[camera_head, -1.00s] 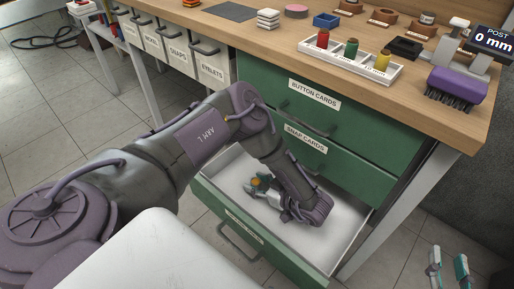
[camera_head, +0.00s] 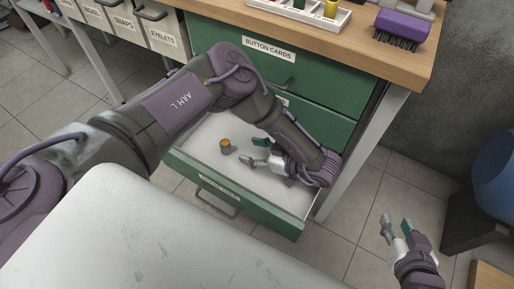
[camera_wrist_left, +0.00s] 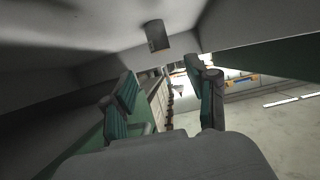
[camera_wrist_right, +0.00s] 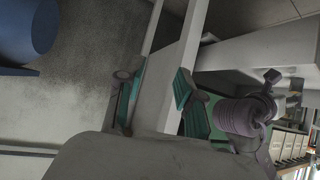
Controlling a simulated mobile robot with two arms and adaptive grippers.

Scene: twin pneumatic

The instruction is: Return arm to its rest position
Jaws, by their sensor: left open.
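My left gripper (camera_head: 252,152) is inside the open bottom drawer (camera_head: 197,186) of the green cabinet. Its fingers are apart with nothing between them. A small grey piece with an orange top (camera_head: 226,146) stands on the white drawer floor, just left of the fingertips and apart from them. The grey piece also shows beyond the left fingers in the left wrist view (camera_wrist_left: 157,37). My right gripper (camera_head: 395,222) hangs over the floor at the lower right, open and empty. Its parted fingers also show in the right wrist view (camera_wrist_right: 157,100).
The closed button cards drawer (camera_head: 270,65) and another green drawer front sit above the open drawer. The wooden worktop (camera_head: 408,63) overhangs them and carries a purple brush (camera_head: 402,27) and a white tray. A blue rounded object (camera_head: 497,168) stands at the right. Tiled floor is free between.

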